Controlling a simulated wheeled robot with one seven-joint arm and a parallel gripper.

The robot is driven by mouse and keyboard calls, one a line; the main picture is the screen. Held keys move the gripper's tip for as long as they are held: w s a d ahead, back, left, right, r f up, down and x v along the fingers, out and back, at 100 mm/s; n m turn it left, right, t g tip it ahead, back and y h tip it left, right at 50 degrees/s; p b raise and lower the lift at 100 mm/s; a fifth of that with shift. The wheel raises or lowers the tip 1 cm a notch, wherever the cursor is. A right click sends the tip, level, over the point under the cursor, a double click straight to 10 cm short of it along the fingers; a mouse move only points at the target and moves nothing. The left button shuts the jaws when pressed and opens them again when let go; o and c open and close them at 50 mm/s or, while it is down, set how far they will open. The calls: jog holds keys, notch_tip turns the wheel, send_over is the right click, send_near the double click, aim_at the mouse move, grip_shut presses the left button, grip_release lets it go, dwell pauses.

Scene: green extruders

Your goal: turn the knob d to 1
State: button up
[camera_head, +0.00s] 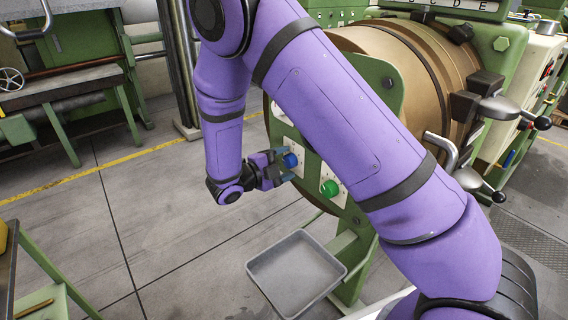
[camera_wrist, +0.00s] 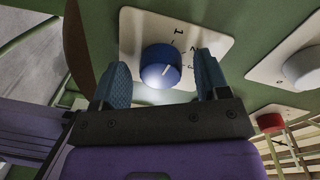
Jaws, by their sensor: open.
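A round blue knob (camera_wrist: 160,66) sits on a white plate (camera_wrist: 215,45) in the wrist view. The plate carries a 1 near its top, with a 2 and a further mark lower right. A short white line on the knob points up and right, away from the 1. My gripper (camera_wrist: 160,62) is open, with a blue-grey finger on each side of the knob and a visible gap to each. In the head view my gripper (camera_head: 279,166) is at the blue knob (camera_head: 290,160) on the green machine. No letter d is readable.
A green knob (camera_head: 329,188) sits lower right of the blue one. The wrist view shows a white knob (camera_wrist: 303,68) and a red knob (camera_wrist: 270,122) to the right. A grey tray (camera_head: 297,272) is below. Open floor (camera_head: 150,225) lies left.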

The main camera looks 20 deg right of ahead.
jog(key=v, duration=1)
jog(key=shift+a, duration=0.35)
jog(key=shift+s, duration=0.15)
